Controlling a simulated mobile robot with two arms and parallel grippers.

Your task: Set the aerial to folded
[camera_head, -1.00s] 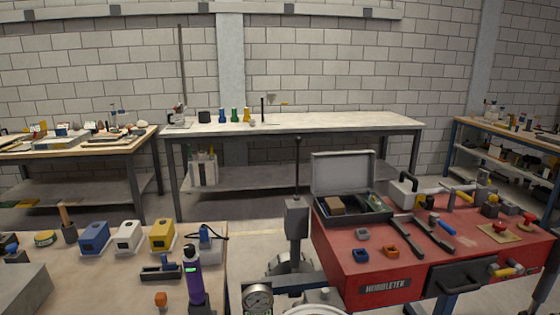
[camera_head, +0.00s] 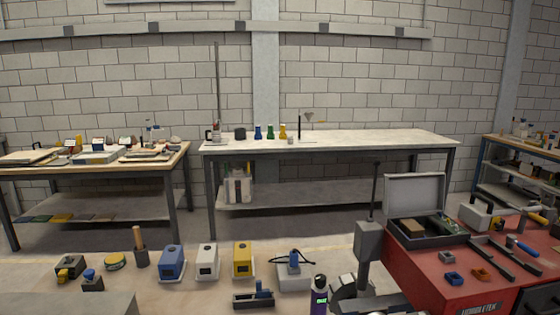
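I cannot pick out the aerial for certain. A thin dark rod (camera_head: 376,190) stands upright on a grey box (camera_head: 369,241) between the near workbench and the red bench. Another thin black upright rod (camera_head: 299,126) stands on the far table. Neither of my grippers is in view.
The near workbench (camera_head: 210,299) holds blue (camera_head: 172,263), white (camera_head: 207,262) and yellow (camera_head: 243,259) boxes and a small unit with a black cable (camera_head: 294,270). The red bench (camera_head: 430,279) at right carries an open grey case (camera_head: 415,198) and tools. The far table (camera_head: 380,138) is mostly clear.

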